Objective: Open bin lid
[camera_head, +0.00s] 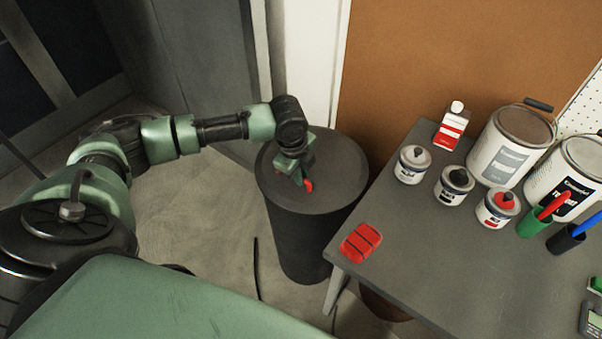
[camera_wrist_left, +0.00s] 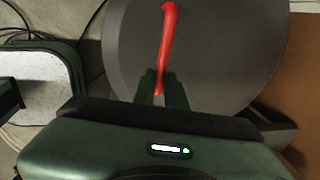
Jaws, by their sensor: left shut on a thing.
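A dark grey round bin (camera_head: 300,240) stands on the floor left of the table. Its flat lid (camera_head: 340,165) lies on top and looks closed. A red handle (camera_head: 309,185) is on the lid, and it also shows in the left wrist view (camera_wrist_left: 167,45) as a long bar. My left gripper (camera_head: 302,178) is over the lid with its fingers at the handle. In the left wrist view the fingers (camera_wrist_left: 160,88) are shut on the handle's near end. My right gripper is not in view.
A grey table (camera_head: 430,245) stands close to the bin's right side. A red block (camera_head: 361,243) lies near its corner, with small jars (camera_head: 413,165) and paint cans (camera_head: 512,145) farther back. A brown board (camera_head: 450,50) and a pale wall are behind.

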